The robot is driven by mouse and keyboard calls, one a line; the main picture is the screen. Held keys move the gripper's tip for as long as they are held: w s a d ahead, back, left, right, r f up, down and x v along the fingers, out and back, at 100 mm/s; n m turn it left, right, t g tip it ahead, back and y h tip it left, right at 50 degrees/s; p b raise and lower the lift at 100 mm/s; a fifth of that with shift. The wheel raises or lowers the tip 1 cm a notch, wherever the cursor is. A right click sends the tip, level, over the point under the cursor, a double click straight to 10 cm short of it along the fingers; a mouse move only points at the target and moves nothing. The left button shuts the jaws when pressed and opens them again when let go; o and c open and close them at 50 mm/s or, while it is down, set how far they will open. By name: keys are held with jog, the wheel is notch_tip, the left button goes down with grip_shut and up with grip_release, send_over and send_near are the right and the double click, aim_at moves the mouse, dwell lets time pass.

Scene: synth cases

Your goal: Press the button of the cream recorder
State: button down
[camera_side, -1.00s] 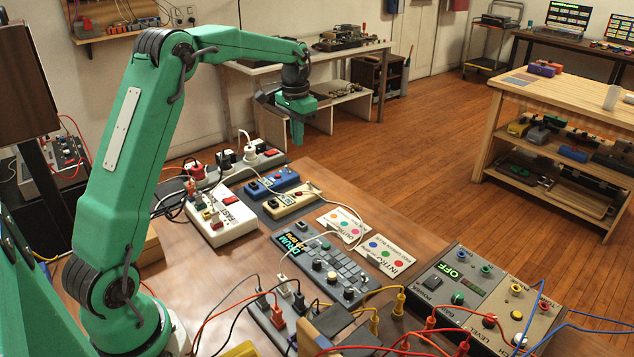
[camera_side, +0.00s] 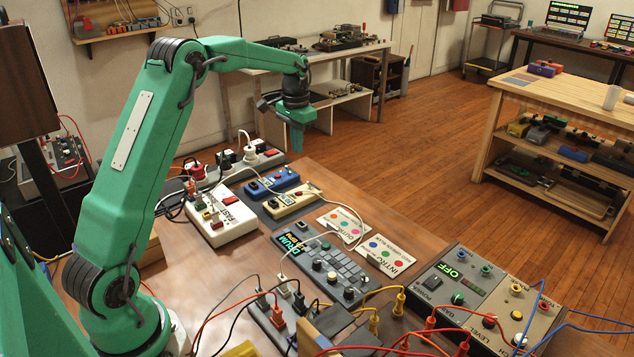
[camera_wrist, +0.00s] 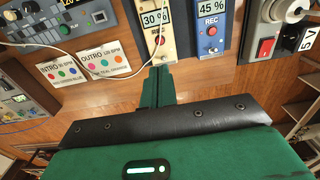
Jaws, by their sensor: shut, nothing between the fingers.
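The cream recorder (camera_side: 297,201) lies on a dark mat beside a blue recorder (camera_side: 272,181). In the wrist view the cream recorder (camera_wrist: 168,34) reads "30 %" and has a small red button (camera_wrist: 159,40). My gripper (camera_side: 298,153) points down in the side view, with its tip in the air above the two recorders. In the wrist view my gripper (camera_wrist: 158,70) is shut and empty, its tip at the near end of the cream recorder in the picture. The button is farther up the picture than the tip. I see no contact.
The blue recorder reads "45 %" in the wrist view (camera_wrist: 211,50). A drum machine (camera_side: 325,268) and two cards with coloured dots (camera_side: 388,252) lie nearer. A white cable loops by the cream recorder.

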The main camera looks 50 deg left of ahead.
aim_at(298, 192)
notch_tip(298, 192, down, 13)
jog(key=shift+r, duration=0.15)
dwell(0.4)
jog(key=shift+s+f, duration=0.1)
jog(key=shift+f, duration=0.95)
jog(key=shift+r, duration=0.15)
notch_tip(298, 192, up, 15)
jog(key=shift+w, duration=0.25)
dwell(0.4)
